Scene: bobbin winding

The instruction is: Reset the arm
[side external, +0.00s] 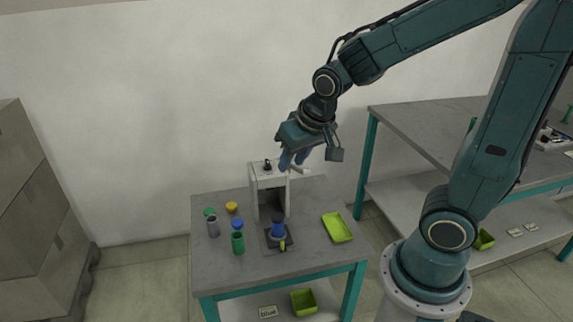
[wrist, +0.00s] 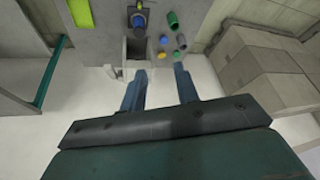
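My gripper (side external: 293,162) is above the table, near the top of a pale winding frame (side external: 256,199). In the wrist view my gripper's two blue fingers (wrist: 160,70) stand apart with nothing between them. A blue bobbin (side external: 278,226) stands upright on a dark base in front of the frame, with a bit of yellow-green low on it. In the wrist view the frame (wrist: 138,50) and the blue bobbin (wrist: 139,20) lie beyond the fingertips. Whether a finger touches the frame's top I cannot tell.
A lime tray (side external: 337,227) lies to the right. A wall is behind. A second bench (side external: 420,118) stands at right, cardboard boxes (side external: 30,200) at left.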

